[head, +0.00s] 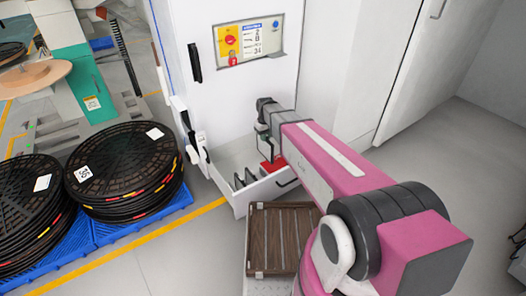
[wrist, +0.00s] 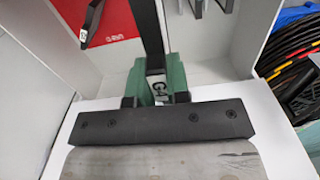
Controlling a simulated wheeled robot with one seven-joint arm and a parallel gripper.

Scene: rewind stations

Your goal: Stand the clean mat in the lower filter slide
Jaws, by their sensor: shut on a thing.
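My gripper (wrist: 155,88), with green fingers, is shut on a thin dark-framed piece (wrist: 148,35) that I take to be the mat. Its tag, partly hidden between the fingers, seems to read G4. In the head view the mat (head: 268,150) hangs upright below my gripper (head: 264,128), over the open slide (head: 236,194) low in the white cabinet. Whether it touches the slide's floor I cannot tell. Several dark upright holders or frames (head: 243,178) stand at the slide's left. A red panel (wrist: 40,38) lies in the slide, beside the mat in the wrist view.
A brown slatted crate (head: 256,240) stands in front of the slide. Stacks of black ringed discs (head: 125,170) sit on blue pallets at left. The cabinet's control panel (head: 249,40) is above. Grey floor (head: 185,250) is clear between pallets and crate.

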